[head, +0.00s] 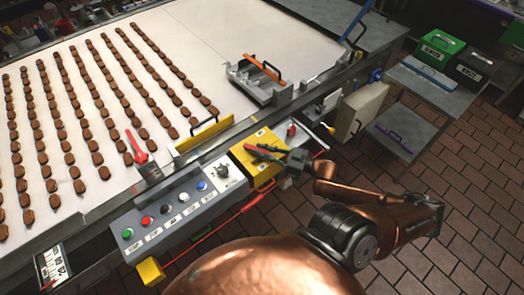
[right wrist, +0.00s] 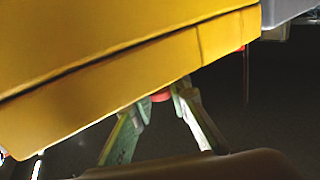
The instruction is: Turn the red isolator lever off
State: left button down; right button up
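The yellow isolator box (head: 250,166) is mounted on the line's front edge, right of the button panel. My right gripper (head: 262,151) is at its top, with dark fingers reaching over it from the right. In the right wrist view, the yellow box (right wrist: 110,80) fills the upper left. A small red piece (right wrist: 161,96) shows between the two green-grey fingers, partly hidden by the box edge. I cannot tell whether the fingers touch it. My left gripper is not in view.
The grey button panel (head: 180,208) stands left of the box. A red pointer-like piece (head: 136,149) and a yellow handle bar (head: 204,133) stand at the belt edge. Rows of brown biscuits cover the white belt (head: 215,50). A beige box (head: 360,110) hangs to the right.

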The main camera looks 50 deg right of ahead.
jog(key=o, duration=0.5)
jog(key=shift+c, duration=0.2)
jog(key=v, duration=1.2)
jog(key=shift+c, duration=0.3)
